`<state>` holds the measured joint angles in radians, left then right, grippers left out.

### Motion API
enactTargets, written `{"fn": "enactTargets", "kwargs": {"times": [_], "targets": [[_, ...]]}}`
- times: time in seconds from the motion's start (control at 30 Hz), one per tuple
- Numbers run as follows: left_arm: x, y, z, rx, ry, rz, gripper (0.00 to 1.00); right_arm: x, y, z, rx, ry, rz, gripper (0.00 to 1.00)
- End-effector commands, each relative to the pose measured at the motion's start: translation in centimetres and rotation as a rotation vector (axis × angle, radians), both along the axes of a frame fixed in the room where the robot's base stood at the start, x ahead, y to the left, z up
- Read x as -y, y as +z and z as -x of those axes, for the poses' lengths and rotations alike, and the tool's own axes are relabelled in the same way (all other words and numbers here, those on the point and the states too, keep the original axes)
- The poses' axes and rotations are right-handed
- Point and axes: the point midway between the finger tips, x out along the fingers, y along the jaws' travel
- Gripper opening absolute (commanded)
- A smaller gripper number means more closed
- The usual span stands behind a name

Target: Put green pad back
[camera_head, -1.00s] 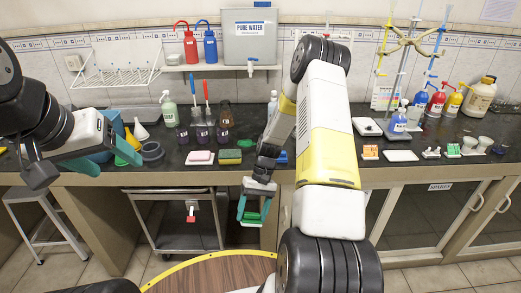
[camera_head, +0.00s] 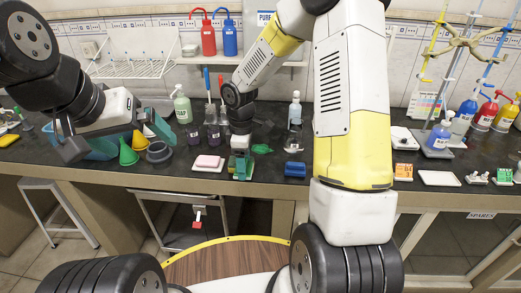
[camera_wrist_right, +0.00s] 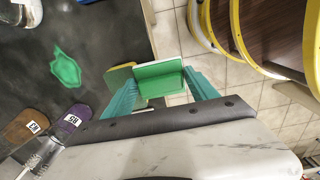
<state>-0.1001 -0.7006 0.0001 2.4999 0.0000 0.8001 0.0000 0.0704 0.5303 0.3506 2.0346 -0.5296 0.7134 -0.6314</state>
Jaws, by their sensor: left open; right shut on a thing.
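The green pad (camera_wrist_right: 158,78) is a flat green block with a pale edge, seen between the two teal fingers in the right wrist view. My right gripper (camera_wrist_right: 163,92) is shut on it. In the head view, my right gripper (camera_head: 241,170) is at the front edge of the bench, just right of the pink sponge (camera_head: 208,162). The gripper largely hides the pad there. A yellow-green piece (camera_wrist_right: 120,76) shows just beside the pad at the bench edge; whether they touch is unclear. My left gripper (camera_head: 108,138) is open and empty above the left bench, near the funnels.
A green splat-shaped piece (camera_wrist_right: 65,68) lies on the dark bench (camera_wrist_right: 100,40) behind the gripper. A blue block (camera_head: 295,169) lies to the right. Green funnel (camera_head: 128,153), dark ring (camera_head: 159,152) and bottles stand left and behind. Floor lies beyond the bench edge.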

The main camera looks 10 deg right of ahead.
Motion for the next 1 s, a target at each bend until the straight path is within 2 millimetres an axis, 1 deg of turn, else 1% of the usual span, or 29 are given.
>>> {"fn": "enactTargets", "kwargs": {"times": [0.03,0.2,0.33,0.57,0.63,0.67,0.7,0.83,0.9,1.0], "targets": [[0.0,0.0,0.0,0.0,0.0,0.0,1.0,1.4,-0.2,-0.7,-0.001,-0.007,0.0,0.35],[0.0,0.0,0.0,0.0,0.0,0.0,1.0,5.3,-0.6,-2.6,-0.002,-0.008,-0.001,0.35],[0.0,0.0,0.0,-0.001,0.0,0.0,1.0,7.3,-0.8,-3.6,-0.002,-0.005,-0.002,0.35],[0.0,0.0,0.0,-0.001,0.0,0.0,1.0,8.7,-0.9,-4.4,-0.002,-0.004,-0.001,0.35],[0.0,0.0,0.0,-0.001,0.0,0.0,1.0,9.4,-1.0,-4.7,-0.003,-0.005,-0.001,0.35],[0.0,0.0,0.0,-0.001,0.0,0.0,1.0,9.6,-1.3,-4.8,-0.004,-0.005,-0.001,0.35],[0.0,0.0,0.0,-0.001,0.0,0.0,1.0,9.4,-2.1,-4.6,-0.007,-0.002,-0.002,0.35],[0.0,0.0,0.0,-0.001,0.0,0.0,1.0,9.4,-4.1,-4.7,-0.005,-0.001,0.0,0.35],[0.0,0.0,0.0,-0.001,0.0,0.0,1.0,9.4,-4.6,-4.7,-0.003,-0.001,-0.001,0.35],[0.0,0.0,0.0,-0.001,0.0,0.0,1.0,9.4,-4.5,-4.7,-0.001,-0.002,0.0,0.35]]}}
